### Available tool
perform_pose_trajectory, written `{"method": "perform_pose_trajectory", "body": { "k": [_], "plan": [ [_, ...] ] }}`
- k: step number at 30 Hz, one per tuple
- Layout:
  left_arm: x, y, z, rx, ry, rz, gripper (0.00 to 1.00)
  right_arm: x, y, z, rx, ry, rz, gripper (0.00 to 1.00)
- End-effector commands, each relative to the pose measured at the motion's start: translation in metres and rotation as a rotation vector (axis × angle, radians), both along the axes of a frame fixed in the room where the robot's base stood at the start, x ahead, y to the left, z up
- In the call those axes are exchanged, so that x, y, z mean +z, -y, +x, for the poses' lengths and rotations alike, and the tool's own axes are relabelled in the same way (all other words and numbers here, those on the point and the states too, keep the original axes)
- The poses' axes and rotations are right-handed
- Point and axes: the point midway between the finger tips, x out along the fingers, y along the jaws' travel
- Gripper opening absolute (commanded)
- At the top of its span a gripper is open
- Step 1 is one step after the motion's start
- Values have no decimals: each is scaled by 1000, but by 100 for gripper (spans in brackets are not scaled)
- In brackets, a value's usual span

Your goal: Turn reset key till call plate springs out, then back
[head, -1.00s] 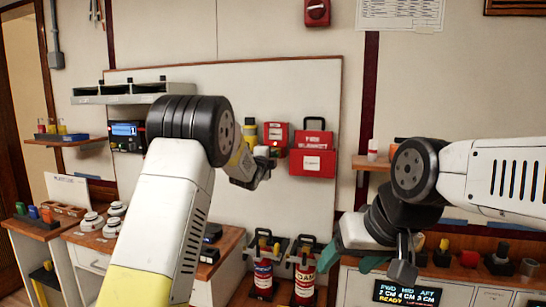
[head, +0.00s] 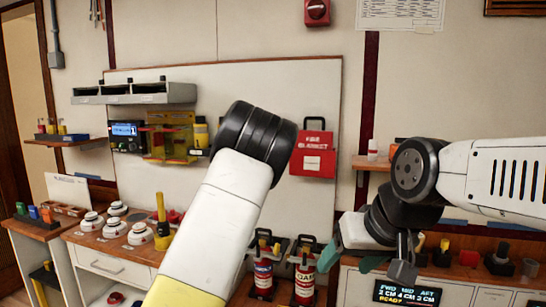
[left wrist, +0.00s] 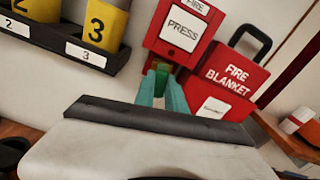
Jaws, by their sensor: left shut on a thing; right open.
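The red call point (left wrist: 178,48) is on the wall in the left wrist view, with a white plate (left wrist: 181,31) marked PRESS on its front. My left gripper (left wrist: 163,84) reaches up to its lower edge, with its teal fingers closed. A small green piece (left wrist: 161,67), seemingly the reset key, shows between the fingertips; most of it is hidden, so its angle cannot be told. In the head view my left arm hides the call point and the left gripper. My right gripper (head: 385,262) is open and empty above the right-hand counter.
A red fire blanket box (head: 313,155) hangs right of the call point; it also shows in the left wrist view (left wrist: 228,78). Yellow numbered holders (left wrist: 103,25) sit on a dark rack at left. Extinguishers (head: 263,275) stand below.

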Motion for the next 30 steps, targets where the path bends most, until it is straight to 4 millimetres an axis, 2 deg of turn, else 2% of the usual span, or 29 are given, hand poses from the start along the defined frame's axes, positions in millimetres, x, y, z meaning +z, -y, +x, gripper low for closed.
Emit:
{"method": "perform_pose_trajectory", "body": {
  "k": [7, 10, 24, 27, 30],
  "plan": [
    [-3, 0, 0, 0, -6, -3, 0, 0, 0, 0, 0, 0, 0, 64],
    [-2, -1, 0, 1, -29, -77, 0, 0, 0, 0, 0, 0, 0, 64],
    [-2, -2, 0, 4, -348, -1061, 0, 0, 0, 0, 0, 0, 0, 64],
    [-2, -2, 0, 3, -396, -1210, 0, 0, 0, 0, 0, 0, 0, 64],
    [-3, -1, 0, 3, -420, -1280, 0, 0, 0, 0, 0, 0, 0, 64]
  ]
}}
